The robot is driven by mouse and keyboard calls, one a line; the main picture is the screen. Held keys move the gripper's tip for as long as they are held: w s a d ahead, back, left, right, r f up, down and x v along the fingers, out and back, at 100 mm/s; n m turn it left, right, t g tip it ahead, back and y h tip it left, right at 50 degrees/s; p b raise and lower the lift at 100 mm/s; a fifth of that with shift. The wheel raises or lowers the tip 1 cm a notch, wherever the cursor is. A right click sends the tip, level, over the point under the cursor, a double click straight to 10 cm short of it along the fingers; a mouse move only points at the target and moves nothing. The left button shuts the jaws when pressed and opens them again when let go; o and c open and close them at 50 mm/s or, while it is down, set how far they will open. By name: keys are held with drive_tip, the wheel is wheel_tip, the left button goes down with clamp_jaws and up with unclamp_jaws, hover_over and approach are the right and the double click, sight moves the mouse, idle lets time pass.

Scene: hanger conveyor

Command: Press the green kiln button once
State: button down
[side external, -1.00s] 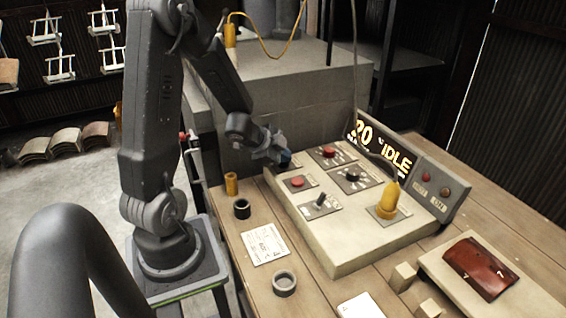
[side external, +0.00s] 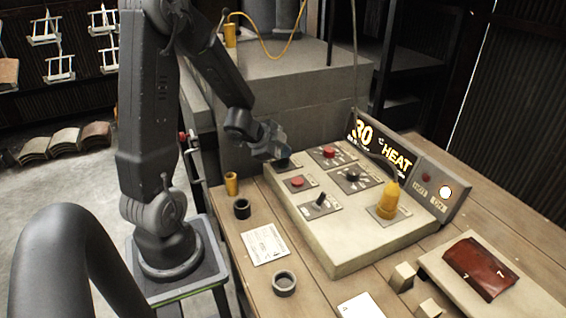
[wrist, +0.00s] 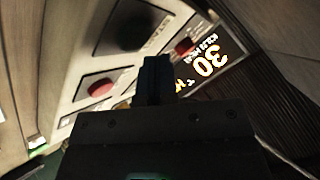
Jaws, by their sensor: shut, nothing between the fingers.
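My gripper (side external: 280,152) is shut and empty, over the far left corner of the control panel (side external: 340,245). It also shows in the wrist view (wrist: 155,80), where its dark fingers cover the middle. The green kiln button cannot be made out in the side view; the gripper covers the panel's far left corner. The display (side external: 380,147) reads 30 and HEAT, and it shows upside down in the wrist view (wrist: 205,60). A lamp (side external: 445,191) beside the display is lit. I cannot tell whether the fingertips touch the panel.
Red buttons (side external: 297,183) (side external: 329,152), a black knob (side external: 352,174), a toggle switch (side external: 320,200) and a yellow pendant (side external: 388,200) crowd the panel. A dark ring (side external: 284,283) and a card (side external: 265,244) lie on the wooden table in front.

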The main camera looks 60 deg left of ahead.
sight(284, 164)
drive_tip(key=shift+r, duration=0.1)
drive_tip(key=shift+r, duration=2.5)
drive_tip(key=shift+w+r, duration=0.1)
drive_tip(key=shift+r, duration=0.1)
drive_tip(key=d+r+n+y, duration=0.5)
drive_tip(key=d+r, duration=0.1)
drive_tip(key=r, duration=0.3)
drive_tip(key=s+d+r+n+g+h, duration=0.1)
drive_tip(key=s+d+h, duration=0.5)
drive_tip(key=s+d, duration=0.7)
drive_tip(key=d+n+g, duration=0.1)
drive_tip(key=d+g, duration=0.1)
drive_tip(key=d, duration=0.1)
drive_tip(key=shift+d+n+g, duration=0.3)
drive_tip(key=shift+d+n, duration=0.1)
